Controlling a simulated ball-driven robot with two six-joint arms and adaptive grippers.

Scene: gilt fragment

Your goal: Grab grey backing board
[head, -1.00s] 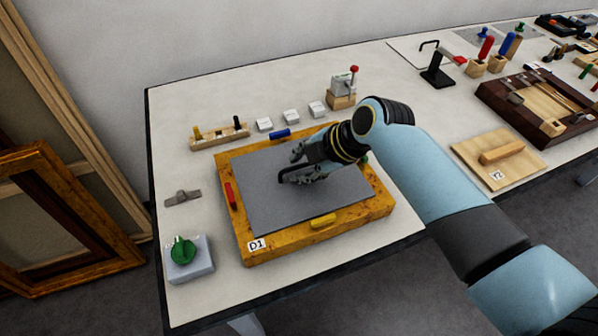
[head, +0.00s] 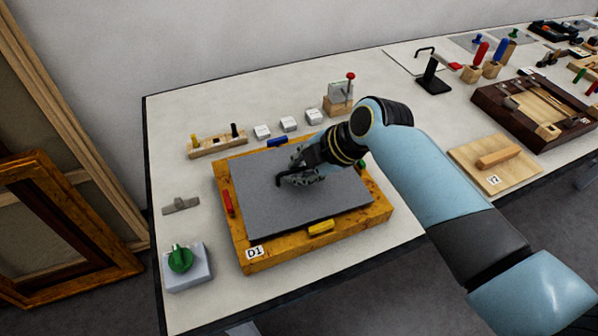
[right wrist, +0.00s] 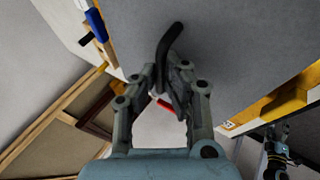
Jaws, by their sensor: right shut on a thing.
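The grey backing board (head: 300,212) is a flat rectangle over the golden frame marked D1 (head: 280,257). It fills the frame's opening in the head view and seems slightly above it; the gap is hard to judge. My right gripper (head: 284,180) is at the board's middle, shut on its black handle. In the right wrist view, the gripper's fingers (right wrist: 160,82) close around the bent black handle (right wrist: 168,45), with the grey board (right wrist: 235,45) behind. The fingers partly hide the handle.
Around the frame are a red tab (head: 228,203), a yellow tab (head: 321,227) and a blue tab (head: 278,142). A green knob on a grey block (head: 188,275) stands at front left. White blocks (head: 288,124) and a wooden peg rack (head: 217,147) stand behind.

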